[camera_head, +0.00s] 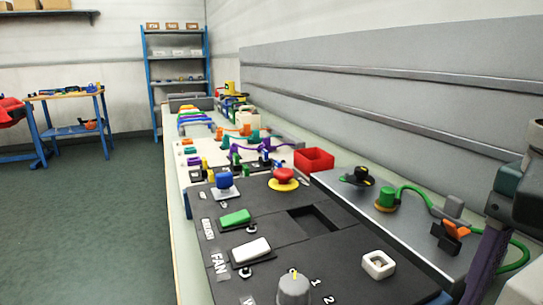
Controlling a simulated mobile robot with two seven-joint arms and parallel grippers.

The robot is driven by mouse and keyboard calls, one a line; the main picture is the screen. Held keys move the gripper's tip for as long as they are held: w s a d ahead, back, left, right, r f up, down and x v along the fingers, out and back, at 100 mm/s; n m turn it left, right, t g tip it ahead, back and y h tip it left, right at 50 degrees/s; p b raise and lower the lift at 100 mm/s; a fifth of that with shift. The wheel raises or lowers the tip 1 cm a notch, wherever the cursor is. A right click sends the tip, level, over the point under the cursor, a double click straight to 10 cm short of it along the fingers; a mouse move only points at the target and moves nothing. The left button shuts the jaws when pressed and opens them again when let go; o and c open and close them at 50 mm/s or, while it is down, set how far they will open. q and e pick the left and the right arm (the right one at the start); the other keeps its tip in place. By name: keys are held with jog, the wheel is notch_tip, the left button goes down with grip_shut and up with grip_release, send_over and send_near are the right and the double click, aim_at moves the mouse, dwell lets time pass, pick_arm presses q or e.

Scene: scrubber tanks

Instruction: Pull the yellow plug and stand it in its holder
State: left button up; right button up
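A small upright yellow piece (204,165) stands on the pale board beyond the dark control panel, near the board's left side. It may be the yellow plug, but it is too small to be sure. Other small plug-like pieces and purple, orange and teal cables are around it on the pale board (186,179). I cannot make out which piece is the holder. My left gripper is not in view. Part of my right arm shows at the right edge, but no gripper fingers can be seen.
The dark panel (215,283) in front carries a red-and-yellow button (284,177), rocker switches and a grey knob (294,287). A red bin (314,160) stands behind it. A grey tray at right holds a green connector (386,198) with a green cable. A wall runs along the right.

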notch_tip(320, 180, down, 8)
jog(key=b, duration=0.6)
jog(key=shift+f+b, duration=0.35)
jog(key=shift+b, duration=0.15)
jog(key=shift+r, duration=0.1)
jog(key=shift+b, duration=0.4)
dwell(0.4)
grip_shut()
dwell(0.5)
dwell(0.8)
